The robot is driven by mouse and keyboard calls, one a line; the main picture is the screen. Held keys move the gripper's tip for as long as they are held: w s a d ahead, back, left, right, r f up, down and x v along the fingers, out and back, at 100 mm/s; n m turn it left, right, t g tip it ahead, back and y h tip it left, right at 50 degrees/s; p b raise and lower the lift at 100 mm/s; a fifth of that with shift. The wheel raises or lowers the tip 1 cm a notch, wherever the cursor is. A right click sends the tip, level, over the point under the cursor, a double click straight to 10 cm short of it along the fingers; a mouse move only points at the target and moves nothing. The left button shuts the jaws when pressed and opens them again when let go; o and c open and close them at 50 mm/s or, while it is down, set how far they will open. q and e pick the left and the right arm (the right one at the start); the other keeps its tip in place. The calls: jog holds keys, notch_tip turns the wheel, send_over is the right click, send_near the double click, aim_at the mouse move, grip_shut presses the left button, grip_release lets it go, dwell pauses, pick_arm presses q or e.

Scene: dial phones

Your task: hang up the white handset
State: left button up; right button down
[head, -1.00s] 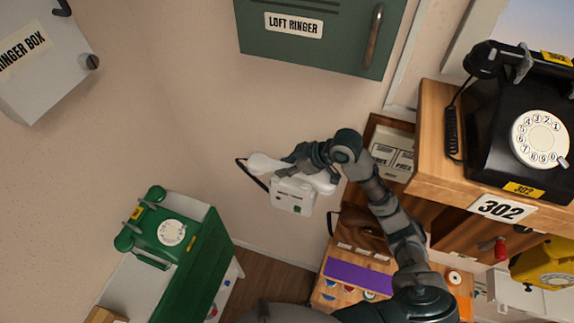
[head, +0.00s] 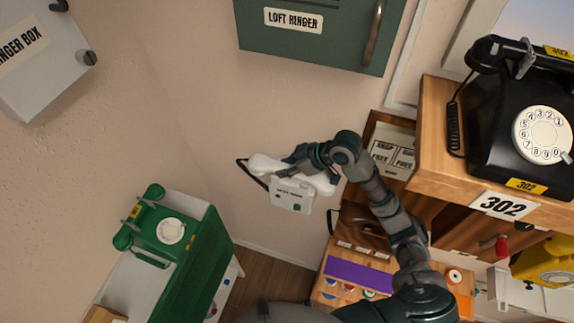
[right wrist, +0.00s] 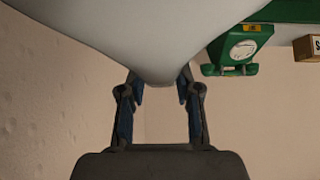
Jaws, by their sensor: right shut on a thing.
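The white handset (head: 264,163) lies slantwise across the top of the white wall phone (head: 292,196) in the head view. I cannot tell whether it touches the phone's cradle. My right gripper (head: 297,160) is shut on the handset near its middle and hides part of it. In the right wrist view the handset (right wrist: 155,35) is a large pale shape filling the top, its lower edge between the two fingers (right wrist: 160,88). A dark cord hangs at the left of the handset in the head view. My left gripper is not in view.
A green dial phone (head: 170,231) stands on a green cabinet at lower left. The green loft ringer box (head: 310,50) is above. A black phone (head: 520,120) stands on a wooden shelf at right, with a yellow phone (head: 545,265) below. Bare wall lies left of the handset.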

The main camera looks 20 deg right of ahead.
jog(key=c, duration=0.7)
grip_release()
jog(key=shift+f, duration=0.1)
jog(key=v, duration=0.7)
jog(key=shift+s+d, duration=0.1)
jog(key=shift+d, duration=0.15)
jog(key=shift+a, duration=0.2)
